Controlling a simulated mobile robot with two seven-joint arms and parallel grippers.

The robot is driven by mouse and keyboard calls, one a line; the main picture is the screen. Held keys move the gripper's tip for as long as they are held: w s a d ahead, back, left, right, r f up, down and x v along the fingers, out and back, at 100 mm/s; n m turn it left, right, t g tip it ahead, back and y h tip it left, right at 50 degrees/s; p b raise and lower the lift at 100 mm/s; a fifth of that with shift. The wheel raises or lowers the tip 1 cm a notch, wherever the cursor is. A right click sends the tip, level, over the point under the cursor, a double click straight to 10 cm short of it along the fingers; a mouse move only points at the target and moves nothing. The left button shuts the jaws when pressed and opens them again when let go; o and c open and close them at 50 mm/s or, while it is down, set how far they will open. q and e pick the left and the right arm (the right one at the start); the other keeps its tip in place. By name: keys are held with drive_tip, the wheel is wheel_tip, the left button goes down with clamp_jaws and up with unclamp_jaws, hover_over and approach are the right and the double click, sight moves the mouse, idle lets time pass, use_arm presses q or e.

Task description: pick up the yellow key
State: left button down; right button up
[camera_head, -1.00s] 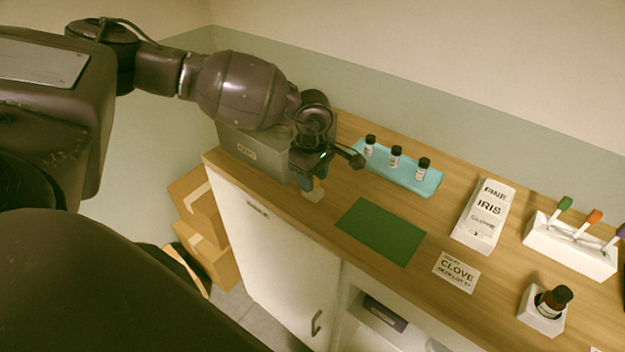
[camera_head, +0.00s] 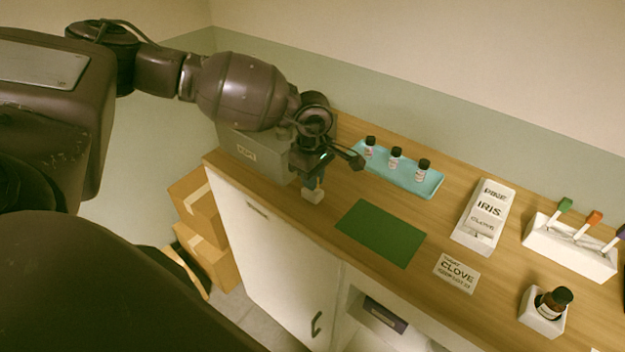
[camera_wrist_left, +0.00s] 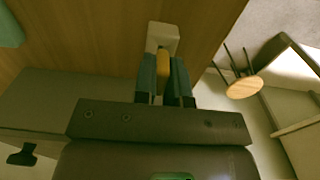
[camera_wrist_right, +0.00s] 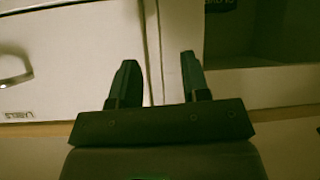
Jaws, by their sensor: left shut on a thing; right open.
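The yellow key (camera_wrist_left: 163,62) shows in the left wrist view, between the fingers of my left gripper (camera_wrist_left: 165,78). The gripper is shut on it, just at a small white block (camera_wrist_left: 163,36) on the wooden counter. In the head view my left gripper (camera_head: 312,182) is low over the white block (camera_head: 313,196), beside the grey box, and its fingers hide the key. I cannot tell whether the key still touches the block. My right gripper (camera_wrist_right: 155,82) shows in the right wrist view, open and empty in front of the white cabinet.
A grey box (camera_head: 256,158) stands left of the left gripper. A green mat (camera_head: 380,232) lies to the right. A teal tray (camera_head: 425,188) holds small bottles at the back. Further right are a labelled white block (camera_head: 470,235), a marker holder (camera_head: 565,250) and a dark bottle (camera_head: 553,300).

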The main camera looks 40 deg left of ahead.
use_arm(q)
wheel_tip(320, 180, up, 20)
drive_tip(key=b, duration=0.1)
drive_tip(key=shift+f, duration=0.2)
use_arm(e)
drive_tip(key=shift+f, duration=0.6)
